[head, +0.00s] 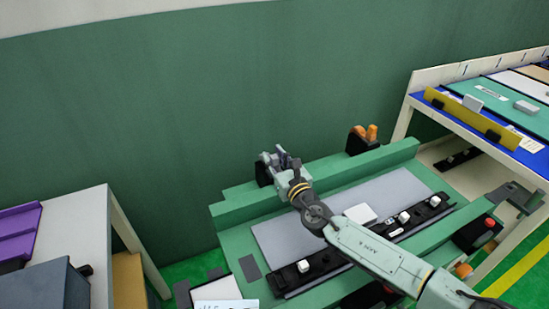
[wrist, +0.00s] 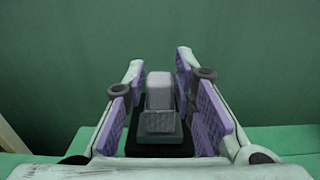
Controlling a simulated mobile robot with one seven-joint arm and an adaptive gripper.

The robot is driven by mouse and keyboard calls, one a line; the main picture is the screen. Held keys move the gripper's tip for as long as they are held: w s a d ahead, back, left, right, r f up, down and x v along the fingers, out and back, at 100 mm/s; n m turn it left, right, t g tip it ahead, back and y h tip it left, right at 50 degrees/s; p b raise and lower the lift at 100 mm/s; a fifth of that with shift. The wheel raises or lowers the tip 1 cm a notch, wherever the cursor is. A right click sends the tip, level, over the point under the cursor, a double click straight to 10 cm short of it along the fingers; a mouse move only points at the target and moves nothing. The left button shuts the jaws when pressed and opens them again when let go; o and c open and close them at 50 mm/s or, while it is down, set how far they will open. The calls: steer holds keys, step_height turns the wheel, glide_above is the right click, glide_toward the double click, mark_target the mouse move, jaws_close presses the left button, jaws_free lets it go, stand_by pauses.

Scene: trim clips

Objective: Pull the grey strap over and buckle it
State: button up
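In the wrist view a grey upright piece (wrist: 159,92) with a stepped foot stands on a black base (wrist: 160,150). It may be the grey strap's end; no strap length shows. My gripper (head: 281,160) is at the back left of the green fixture (head: 236,222), at a black block (head: 262,173). In the wrist view its purple-padded fingers are apart, one on each side of the grey piece, with narrow gaps visible. No buckle can be made out for certain.
A grey panel (head: 271,234) and a black rail (head: 331,259) with white clips lie on the fixture, partly under my arm. A black block with orange parts (head: 365,138) stands at its back right. A green wall (head: 150,100) rises behind. Tables stand at both sides.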

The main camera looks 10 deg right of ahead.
jaws_close()
steer(key=shift+f, duration=0.1)
stand_by(0.5)
